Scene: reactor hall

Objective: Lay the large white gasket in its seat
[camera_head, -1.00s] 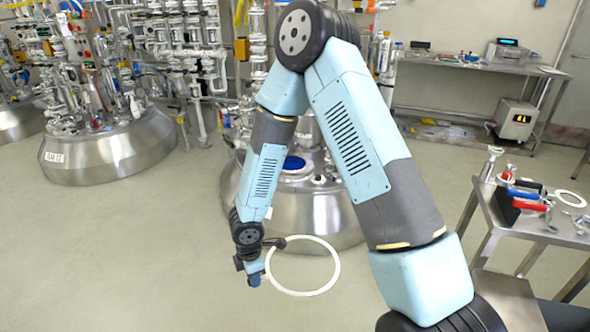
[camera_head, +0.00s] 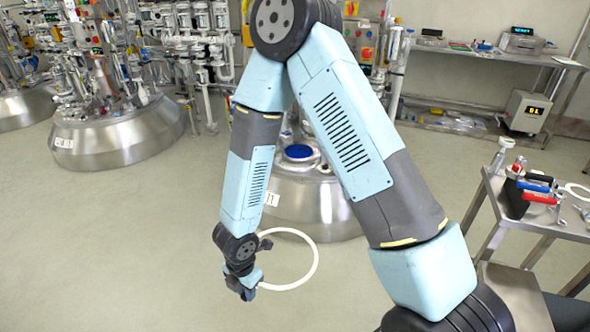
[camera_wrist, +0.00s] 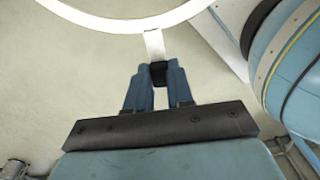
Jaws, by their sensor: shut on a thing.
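The large white gasket (camera_head: 317,262) is a thin flat ring with a short tab. It hangs out to the right of my gripper (camera_head: 248,291) in the head view, clear of the reactors. In the wrist view my gripper (camera_wrist: 158,72) is shut on the tab, and part of the gasket (camera_wrist: 120,23) arcs across the top. A steel reactor (camera_head: 300,205) stands behind my arm, with a blue round piece (camera_head: 299,152) on top. My arm hides part of its top. I cannot make out the gasket's seat.
A steel cart (camera_head: 540,222) at right carries red- and blue-handled tools and a smaller white ring (camera_head: 577,191). Another reactor (camera_head: 120,135) stands at left. A bench (camera_head: 490,58) with equipment is along the back wall. The floor at left front is clear.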

